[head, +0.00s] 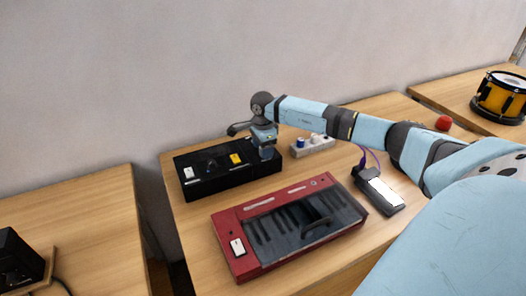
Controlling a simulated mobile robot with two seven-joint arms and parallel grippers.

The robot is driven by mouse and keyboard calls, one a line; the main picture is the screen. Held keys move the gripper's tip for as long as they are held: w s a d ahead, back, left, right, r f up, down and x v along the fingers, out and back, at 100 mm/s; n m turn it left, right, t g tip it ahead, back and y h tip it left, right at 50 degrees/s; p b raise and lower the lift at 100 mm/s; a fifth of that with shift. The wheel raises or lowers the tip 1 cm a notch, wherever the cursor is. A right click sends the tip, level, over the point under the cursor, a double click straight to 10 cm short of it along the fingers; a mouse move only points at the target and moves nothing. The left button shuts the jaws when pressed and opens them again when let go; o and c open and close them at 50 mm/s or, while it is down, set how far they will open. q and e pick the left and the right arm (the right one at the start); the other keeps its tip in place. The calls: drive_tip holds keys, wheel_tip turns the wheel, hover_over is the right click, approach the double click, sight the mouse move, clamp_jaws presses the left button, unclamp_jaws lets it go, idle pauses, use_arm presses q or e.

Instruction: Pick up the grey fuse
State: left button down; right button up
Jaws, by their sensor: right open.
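My right gripper (264,151) points down over the right end of a black box (232,186) on the wooden table. By its look it is open. The arm and gripper cover part of that end of the box, and I cannot tell what lies between the fingers. The grey fuse is not clearly to be made out; it may be hidden by the gripper or too small to tell. A yellow piece (236,158) and a white piece (188,172) sit on the box's top. My left gripper is not in view.
A red tray-like case (240,262) with dark slats lies in front of the black box. A white block (304,151) with small blue and white pieces stands behind on the right. A black-and-white device (380,193) and a red ball (443,123) lie further right.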

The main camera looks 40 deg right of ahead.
drive_tip(key=shift+f, duration=0.2)
drive_tip(key=shift+c, duration=0.6)
drive_tip(key=c, duration=0.9)
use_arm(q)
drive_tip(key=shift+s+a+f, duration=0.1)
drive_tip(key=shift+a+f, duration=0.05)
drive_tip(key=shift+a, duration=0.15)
use_arm(e)
drive_tip(key=shift+r, duration=0.1)
